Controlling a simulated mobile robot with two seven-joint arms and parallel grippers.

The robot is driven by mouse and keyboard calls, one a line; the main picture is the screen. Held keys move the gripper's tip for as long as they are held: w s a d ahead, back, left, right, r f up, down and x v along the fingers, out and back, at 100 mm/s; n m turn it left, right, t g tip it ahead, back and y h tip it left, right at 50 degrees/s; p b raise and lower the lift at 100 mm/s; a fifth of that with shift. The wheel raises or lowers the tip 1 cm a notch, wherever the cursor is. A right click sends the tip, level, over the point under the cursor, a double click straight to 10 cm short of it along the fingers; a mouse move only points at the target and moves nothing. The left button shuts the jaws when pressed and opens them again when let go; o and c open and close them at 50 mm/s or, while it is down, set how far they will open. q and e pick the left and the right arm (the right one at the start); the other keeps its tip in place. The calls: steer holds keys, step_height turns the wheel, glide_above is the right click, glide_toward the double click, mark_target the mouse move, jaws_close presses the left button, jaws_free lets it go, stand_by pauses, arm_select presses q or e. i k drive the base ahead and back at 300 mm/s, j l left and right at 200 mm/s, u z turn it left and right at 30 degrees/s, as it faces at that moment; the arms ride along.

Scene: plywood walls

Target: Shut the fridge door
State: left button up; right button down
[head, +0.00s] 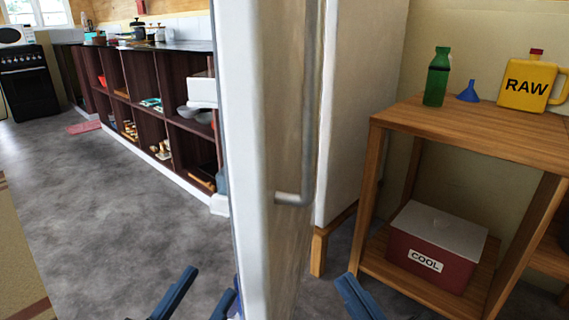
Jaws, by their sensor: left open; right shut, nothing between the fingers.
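The white fridge door (246,150) stands open, seen nearly edge-on, and runs down the middle of the head view. Its grey bar handle (309,120) is on the face turned to the right. A white door shelf (202,91) shows on its left side. The white fridge body (365,90) is behind it to the right, on a wooden base; its opening is hidden. My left gripper (213,274) is open and empty, low on the left side of the door. My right gripper (349,276) is shut and empty, low to the right of the door. Whether either touches it I cannot tell.
A wooden table (450,122) on the right bears a green bottle (437,77), a blue funnel (468,92) and a yellow RAW jug (528,82). A red COOL box (432,262) is on its lower shelf. Dark shelving (110,75) lines the back left.

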mark_target(263, 51)
steer(key=l+u, duration=0.1)
steer(key=l, duration=0.35)
steer(key=k+l+u, duration=0.1)
steer(key=l, duration=0.25)
steer(key=k+l+u, duration=0.1)
steer(key=l, duration=0.2)
steer(key=k+l+u, duration=0.1)
steer(key=l, duration=0.25)
steer(key=k, duration=0.1)
